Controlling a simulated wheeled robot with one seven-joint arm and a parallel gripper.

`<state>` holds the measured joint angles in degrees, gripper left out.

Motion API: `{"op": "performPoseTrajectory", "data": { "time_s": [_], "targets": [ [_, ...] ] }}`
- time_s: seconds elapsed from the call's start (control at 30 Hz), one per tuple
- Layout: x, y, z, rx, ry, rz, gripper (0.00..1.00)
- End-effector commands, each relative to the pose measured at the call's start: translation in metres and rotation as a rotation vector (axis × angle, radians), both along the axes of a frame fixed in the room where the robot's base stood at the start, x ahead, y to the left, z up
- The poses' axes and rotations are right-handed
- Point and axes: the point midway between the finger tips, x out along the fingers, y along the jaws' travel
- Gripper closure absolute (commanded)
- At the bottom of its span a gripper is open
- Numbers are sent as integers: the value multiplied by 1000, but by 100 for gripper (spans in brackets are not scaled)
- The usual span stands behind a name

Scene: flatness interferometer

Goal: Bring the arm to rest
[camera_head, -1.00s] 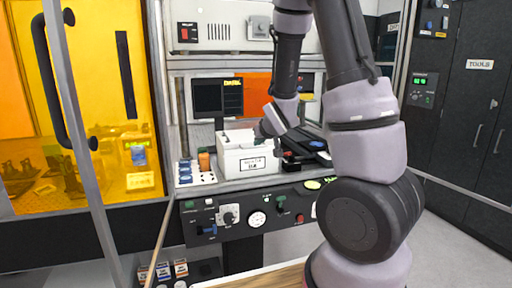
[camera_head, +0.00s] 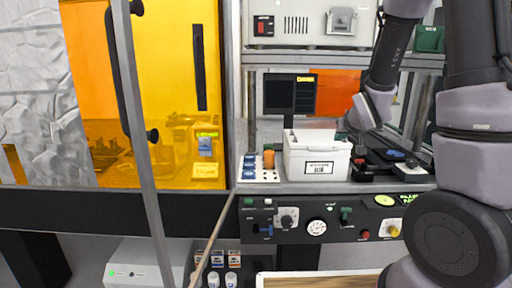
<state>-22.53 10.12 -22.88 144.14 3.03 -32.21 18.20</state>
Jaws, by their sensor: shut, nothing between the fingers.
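My arm (camera_head: 480,160) rises at the right side of the view and bends over, so that its wrist (camera_head: 365,112) hangs above the right end of the workbench. My gripper (camera_head: 345,128) shows only as a small dark part at the wrist, just above and right of the white labelled box (camera_head: 318,155). The gripper is shut and holds nothing that I can see. Its fingertips are too small and too hidden to make out clearly.
An orange enclosure door (camera_head: 170,70) with a long black handle stands at the left. A black monitor (camera_head: 290,93) is behind the box. A tray with small blue items (camera_head: 249,175) sits left of it. The control panel (camera_head: 290,228) runs below; a wooden top (camera_head: 320,281) lies in front.

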Motion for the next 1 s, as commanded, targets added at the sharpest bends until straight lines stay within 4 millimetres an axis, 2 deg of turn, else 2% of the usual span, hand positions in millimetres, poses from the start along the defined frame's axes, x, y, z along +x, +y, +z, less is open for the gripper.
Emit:
{"op": "performPoseTrajectory", "data": {
  "time_s": [0.27, 0.43, 0.53, 0.67, 0.8, 1.0],
  "targets": [
    [-15, -6, 25, 60, 38, -50, 100],
    [-36, -10, 50, 119, 80, -88, 100],
    [-55, -11, 70, 164, 113, -112, 100],
    [-95, -9, 104, 235, 168, -137, 100],
    [-148, 1, 138, 301, 233, -150, 100],
    [-218, 19, 166, 359, 308, -151, 100]
  ]
}}
